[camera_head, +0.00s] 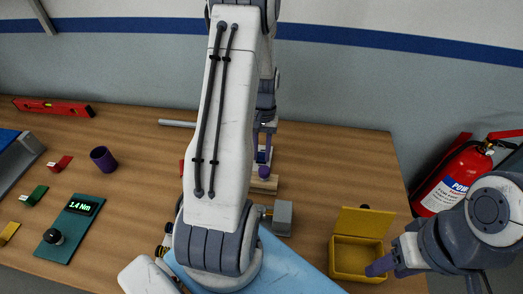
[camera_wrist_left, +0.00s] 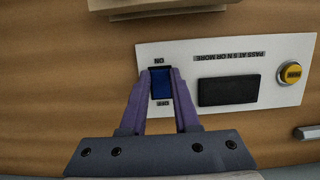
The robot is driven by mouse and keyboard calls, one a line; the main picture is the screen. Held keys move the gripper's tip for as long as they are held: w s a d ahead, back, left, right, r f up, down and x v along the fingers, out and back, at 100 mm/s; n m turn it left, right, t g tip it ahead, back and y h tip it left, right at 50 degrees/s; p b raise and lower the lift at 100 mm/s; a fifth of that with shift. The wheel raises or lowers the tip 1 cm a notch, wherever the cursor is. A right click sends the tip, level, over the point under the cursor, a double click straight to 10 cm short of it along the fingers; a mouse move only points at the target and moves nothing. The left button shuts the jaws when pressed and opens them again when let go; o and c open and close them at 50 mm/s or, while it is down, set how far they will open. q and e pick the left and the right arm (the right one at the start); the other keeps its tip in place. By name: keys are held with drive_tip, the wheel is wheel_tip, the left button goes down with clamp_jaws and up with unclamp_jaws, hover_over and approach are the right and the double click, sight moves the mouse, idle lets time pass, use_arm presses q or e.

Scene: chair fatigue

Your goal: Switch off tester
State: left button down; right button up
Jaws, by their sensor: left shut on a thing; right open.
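The tester's white panel (camera_wrist_left: 225,55) shows in the left wrist view, with a dark blank display (camera_wrist_left: 229,91), a yellow button (camera_wrist_left: 291,73) and a blue rocker switch (camera_wrist_left: 161,84) between the ON and OFF labels. The labels appear upside down. My left gripper (camera_wrist_left: 161,76) has its purple fingers closed on both sides of the switch. In the head view my left gripper (camera_head: 264,166) is small, and my arm hides most of the tester. My right gripper (camera_head: 379,267) is open beside the yellow box at the right; only part of its fingers shows.
An open yellow box (camera_head: 357,256) stands at the table's right. A grey block (camera_head: 283,217) sits beside my arm near a blue sheet (camera_head: 290,264). A fire extinguisher (camera_head: 452,180) stands beyond the table's right edge.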

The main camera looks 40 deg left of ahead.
sight(263, 153)
use_arm(q)
drive_tip(key=c, duration=0.6)
unclamp_jaws()
drive_tip(key=shift+c, duration=0.2)
drive_tip(key=shift+r, duration=0.1)
drive_tip(key=b+v, duration=0.1)
drive_tip(key=v, duration=0.9)
drive_tip(key=shift+r, duration=0.2)
drive_tip(key=shift+w, duration=0.1)
